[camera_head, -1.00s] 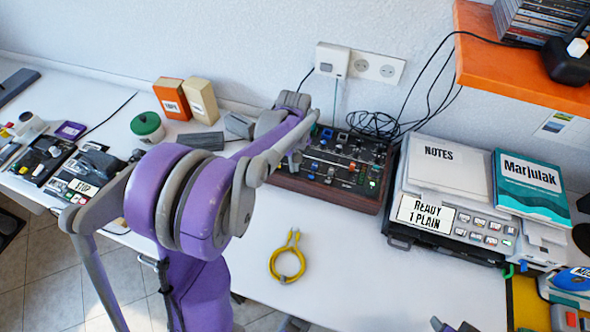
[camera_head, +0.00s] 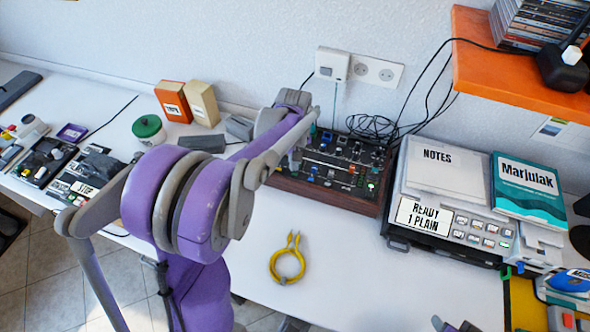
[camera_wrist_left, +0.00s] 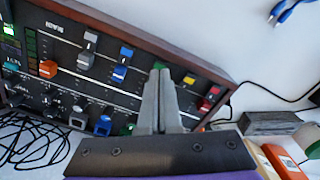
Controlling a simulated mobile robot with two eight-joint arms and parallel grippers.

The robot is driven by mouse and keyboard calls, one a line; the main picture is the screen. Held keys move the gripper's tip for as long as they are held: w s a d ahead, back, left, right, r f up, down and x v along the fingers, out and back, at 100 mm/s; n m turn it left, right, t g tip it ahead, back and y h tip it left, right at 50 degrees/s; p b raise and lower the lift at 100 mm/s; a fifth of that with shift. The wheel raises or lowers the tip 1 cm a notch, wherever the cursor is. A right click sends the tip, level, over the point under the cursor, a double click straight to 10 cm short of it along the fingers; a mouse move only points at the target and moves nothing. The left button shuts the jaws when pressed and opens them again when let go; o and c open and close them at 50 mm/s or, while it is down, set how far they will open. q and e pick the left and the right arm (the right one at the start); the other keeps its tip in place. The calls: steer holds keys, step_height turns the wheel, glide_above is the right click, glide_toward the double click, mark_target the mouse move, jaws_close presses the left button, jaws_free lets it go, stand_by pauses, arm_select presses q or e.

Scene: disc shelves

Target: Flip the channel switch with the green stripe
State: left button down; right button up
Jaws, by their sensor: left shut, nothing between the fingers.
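The mixer panel (camera_head: 335,199) stands at the back of the desk, and its wooden side and rows of switches show in the left wrist view (camera_wrist_left: 65,28). A yellow mark (camera_wrist_left: 189,79) lies right of my fingers. My left gripper (camera_wrist_left: 160,75) is shut and empty, its fingertips over the panel between the blue switch and the yellow mark. The gripper is small in the head view (camera_head: 295,162).
Black cables (camera_head: 372,127) lie behind the mixer. A device with papers and a READY 1 PLAIN label (camera_head: 424,216) stands close on its right. An orange shelf (camera_head: 520,78) overhangs at upper right.

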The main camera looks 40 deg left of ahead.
mark_target(294, 175)
arm_select(q)
step_height(294, 175, up, 4)
steer(key=shift+r+p, duration=0.15)
steer(key=shift+p, duration=0.9)
steer(key=s+d+r+m+t, duration=0.2)
steer(key=s+d+m+t, duration=0.3)
steer(key=s+d+m, duration=0.4)
steer(key=s+d, duration=0.6)
steer(key=d, duration=0.1)
steer(key=shift+s+m, duration=0.2)
steer(key=shift+m, duration=0.1)
